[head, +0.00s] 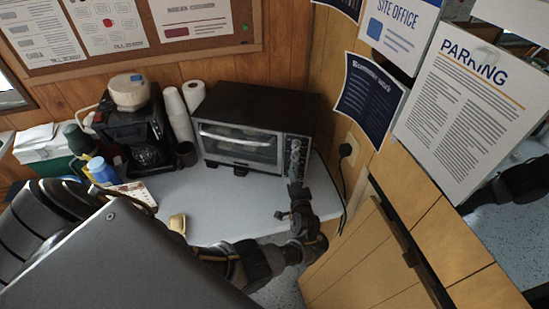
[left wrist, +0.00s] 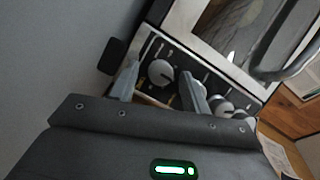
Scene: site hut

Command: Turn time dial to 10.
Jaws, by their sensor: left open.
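The toaster oven (head: 254,120) stands on the counter with a column of dials (head: 295,152) on its right-hand panel. My left gripper (head: 297,188) is in front of the lower part of that panel and hides some of it. In the left wrist view my left gripper (left wrist: 159,86) is open, with a finger on each side of a round grey dial (left wrist: 160,73) at the panel's foot end. The dial has a pale pointer line. I cannot tell whether the fingers touch it. Two other dials (left wrist: 221,106) show beyond the right finger. The dial markings are too small to read.
A small yellow item (head: 177,223) lies near the counter's front edge. The counter (head: 225,205) before the oven is clear. A wood-panelled wall is close on the right.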

